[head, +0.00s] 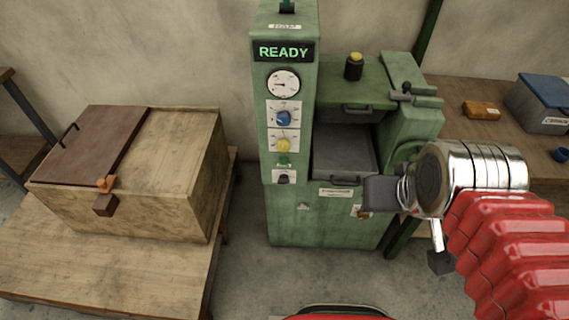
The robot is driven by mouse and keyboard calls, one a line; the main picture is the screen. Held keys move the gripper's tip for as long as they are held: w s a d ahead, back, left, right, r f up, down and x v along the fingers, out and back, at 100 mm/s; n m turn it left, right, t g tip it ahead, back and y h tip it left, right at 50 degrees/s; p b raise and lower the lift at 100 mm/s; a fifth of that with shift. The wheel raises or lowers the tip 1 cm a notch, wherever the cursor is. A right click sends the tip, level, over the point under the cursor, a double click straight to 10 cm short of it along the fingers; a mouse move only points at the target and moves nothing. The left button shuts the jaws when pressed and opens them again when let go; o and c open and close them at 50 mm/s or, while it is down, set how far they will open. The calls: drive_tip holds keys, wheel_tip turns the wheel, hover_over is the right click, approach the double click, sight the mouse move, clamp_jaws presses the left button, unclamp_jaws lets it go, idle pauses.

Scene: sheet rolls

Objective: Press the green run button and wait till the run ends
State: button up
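The green machine (285,215) stands in the middle of the head view. Its lit display (284,52) reads READY. On the column below are a round gauge (283,83), a blue knob (284,117) and a yellow knob (283,145). A small green part (283,160), which looks like the run button, sits just under the yellow knob, with a dark knob (284,179) below it. My gripper (410,228) is at the right, in front of the machine's lower right side and apart from the button. Its two dark fingers look spread, with nothing between them.
A wooden box (160,175) with a brown lid stands on a low table (95,255) at left. A bench (475,135) at right holds an orange-brown block (481,110) and a blue-lidded box (543,103). A yellow-topped black knob (354,66) stands on the machine. Space before the column is clear.

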clamp_jaws()
idle(0.3)
idle(1.4)
